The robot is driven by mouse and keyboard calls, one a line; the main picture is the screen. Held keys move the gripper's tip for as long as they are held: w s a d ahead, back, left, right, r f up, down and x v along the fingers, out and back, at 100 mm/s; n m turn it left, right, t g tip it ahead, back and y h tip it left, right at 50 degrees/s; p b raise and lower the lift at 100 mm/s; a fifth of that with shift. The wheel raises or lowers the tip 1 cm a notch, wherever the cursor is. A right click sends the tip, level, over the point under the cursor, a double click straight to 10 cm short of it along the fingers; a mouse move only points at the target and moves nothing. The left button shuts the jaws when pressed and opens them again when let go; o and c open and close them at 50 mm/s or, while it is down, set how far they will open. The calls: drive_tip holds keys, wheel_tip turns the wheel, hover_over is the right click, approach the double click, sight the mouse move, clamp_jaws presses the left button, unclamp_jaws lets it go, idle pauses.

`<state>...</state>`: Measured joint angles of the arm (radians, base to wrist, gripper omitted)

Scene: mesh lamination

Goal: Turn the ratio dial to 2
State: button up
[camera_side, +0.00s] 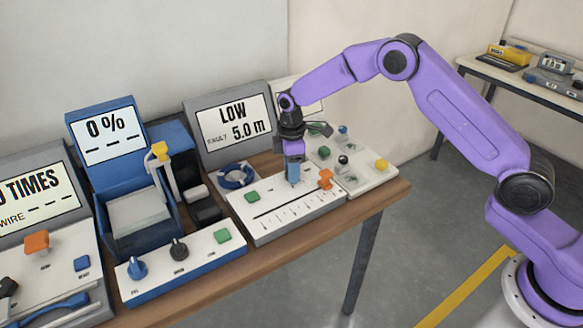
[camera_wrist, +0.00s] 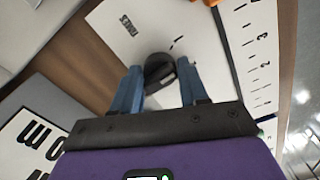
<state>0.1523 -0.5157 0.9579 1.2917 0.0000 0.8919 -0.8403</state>
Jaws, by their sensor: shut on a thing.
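A black dial (camera_wrist: 158,72) sits on a white panel (camera_wrist: 205,45) in the wrist view. The two blue fingers of my gripper (camera_wrist: 158,76) stand on either side of it, closed on it. A few short marks lie on the panel near the dial; their values are too small to read. In the side view my gripper (camera_side: 292,180) points down at the back of the white panel with a slider scale (camera_side: 262,222). The dial is hidden behind the fingers there.
A grey screen reading LOW, 5.0 m (camera_side: 232,122) stands behind the panel. An orange knob (camera_side: 325,179) and a green button (camera_side: 250,197) are close by. A second white panel with several controls (camera_side: 362,182) lies to the right, and a blue machine (camera_side: 125,225) to the left.

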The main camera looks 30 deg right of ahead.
drive_tip(key=m, duration=0.4)
drive_tip(key=shift+m, duration=1.8)
drive_tip(key=o, duration=1)
drive_tip(key=shift+r, duration=0.1)
wheel_tip(320, 180, up, 17)
drive_tip(key=shift+r, duration=0.15)
